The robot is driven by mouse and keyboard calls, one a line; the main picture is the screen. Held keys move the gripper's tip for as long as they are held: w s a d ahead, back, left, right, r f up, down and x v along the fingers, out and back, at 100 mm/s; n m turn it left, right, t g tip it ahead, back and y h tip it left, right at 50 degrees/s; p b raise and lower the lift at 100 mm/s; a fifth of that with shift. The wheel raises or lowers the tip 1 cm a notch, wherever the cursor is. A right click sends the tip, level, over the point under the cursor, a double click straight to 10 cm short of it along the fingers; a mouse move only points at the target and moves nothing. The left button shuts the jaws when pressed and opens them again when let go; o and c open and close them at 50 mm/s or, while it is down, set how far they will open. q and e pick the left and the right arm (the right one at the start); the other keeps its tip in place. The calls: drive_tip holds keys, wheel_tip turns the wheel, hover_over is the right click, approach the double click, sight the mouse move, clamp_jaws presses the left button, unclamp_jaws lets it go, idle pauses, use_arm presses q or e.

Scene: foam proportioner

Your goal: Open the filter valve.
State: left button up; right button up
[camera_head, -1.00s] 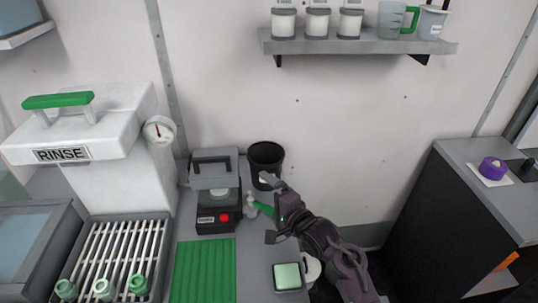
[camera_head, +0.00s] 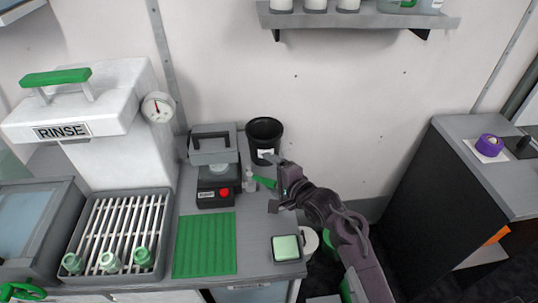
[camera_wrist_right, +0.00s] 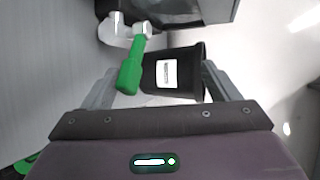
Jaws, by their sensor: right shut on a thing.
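The filter valve shows a green lever handle (camera_head: 265,182) on a small white body (camera_head: 250,178), beside the black device on the counter. In the right wrist view the green handle (camera_wrist_right: 130,68) lies between my fingers, nearer the left one, with the white body (camera_wrist_right: 120,32) beyond it. My right gripper (camera_head: 280,186) is shut on the green handle; the exact contact at the fingertips is hard to see. My left gripper is not in view.
A black bin (camera_head: 265,133) with a white label stands just behind the valve. The black device (camera_head: 217,185) with a red knob is to its left. A green mat (camera_head: 204,245) and a green-topped square pad (camera_head: 286,248) lie in front. The RINSE machine (camera_head: 100,150) stands left.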

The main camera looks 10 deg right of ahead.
drive_tip(key=shift+s+d+r+p, duration=0.5)
drive_tip(key=shift+s+p, duration=0.1)
drive_tip(key=shift+s, duration=0.1)
drive_tip(key=shift+s+d+r+p, duration=0.4)
drive_tip(key=shift+s+d+p, duration=0.1)
drive_tip(key=shift+s+p, duration=0.15)
drive_tip(key=c, duration=0.5)
drive_tip(key=s, duration=0.1)
drive_tip(key=s+p, duration=0.1)
drive_tip(key=shift+s+d, duration=0.35)
drive_tip(key=shift+d, duration=0.05)
drive_tip(key=shift+c, duration=0.5)
drive_tip(key=shift+s+d+f+p, duration=0.2)
drive_tip(key=shift+s+p, duration=0.1)
drive_tip(key=shift+s, duration=0.15)
drive_tip(key=shift+s+d+f+p, duration=0.1)
drive_tip(key=shift+s+d+p, duration=0.15)
drive_tip(key=shift+s, duration=0.15)
drive_tip(key=shift+p, duration=0.5)
drive_tip(key=shift+c, duration=0.3)
